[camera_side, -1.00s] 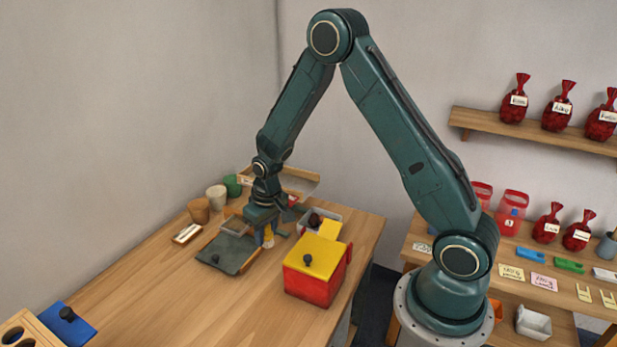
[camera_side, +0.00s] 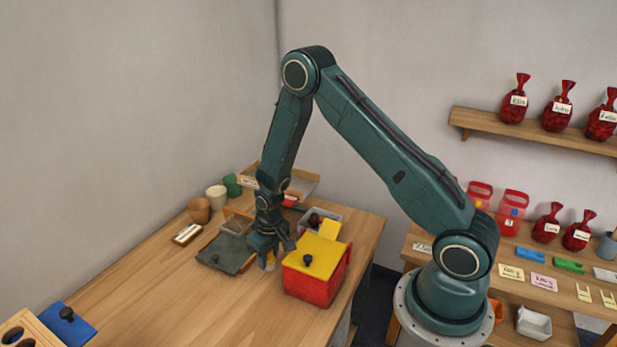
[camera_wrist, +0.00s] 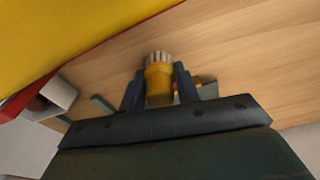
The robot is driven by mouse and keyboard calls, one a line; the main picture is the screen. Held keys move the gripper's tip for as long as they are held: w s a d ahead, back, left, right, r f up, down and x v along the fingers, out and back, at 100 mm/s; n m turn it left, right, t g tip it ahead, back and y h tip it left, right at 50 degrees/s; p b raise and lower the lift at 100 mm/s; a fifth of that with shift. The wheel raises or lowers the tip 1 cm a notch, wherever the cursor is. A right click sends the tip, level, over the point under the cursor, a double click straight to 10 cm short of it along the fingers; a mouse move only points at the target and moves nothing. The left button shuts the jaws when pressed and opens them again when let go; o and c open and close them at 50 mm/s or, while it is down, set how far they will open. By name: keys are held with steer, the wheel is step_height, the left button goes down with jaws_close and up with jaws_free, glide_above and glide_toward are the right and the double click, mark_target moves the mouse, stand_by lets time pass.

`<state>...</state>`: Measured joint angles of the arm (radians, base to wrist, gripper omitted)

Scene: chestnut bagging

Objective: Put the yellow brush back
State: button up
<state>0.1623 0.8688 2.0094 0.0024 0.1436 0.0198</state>
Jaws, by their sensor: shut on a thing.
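The yellow brush (camera_wrist: 159,84) is between the two fingers of my gripper (camera_wrist: 159,88) in the wrist view, with its pale bristles pointing away from the palm. My gripper is shut on it. In the side view the brush (camera_side: 270,262) shows as a small yellow patch under my gripper (camera_side: 268,258), just left of the red box with the yellow lid. Most of the brush is hidden by the fingers. I cannot tell whether it touches the table.
The red box with a yellow lid (camera_side: 315,275) stands close on the right. A dark grey slab with a knob (camera_side: 227,253) lies to the left. Cups (camera_side: 216,197) stand behind. A grey bin (camera_side: 322,216) is behind the box.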

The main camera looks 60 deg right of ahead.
mark_target(272, 252)
steer(key=shift+f, duration=0.9)
steer(key=shift+f, duration=0.15)
steer(key=o, duration=1)
steer(key=shift+c, duration=0.2)
step_height(272, 252, up, 12)
steer(key=s, duration=0.1)
steer(key=shift+s+a, duration=0.15)
steer(key=shift+s, duration=0.1)
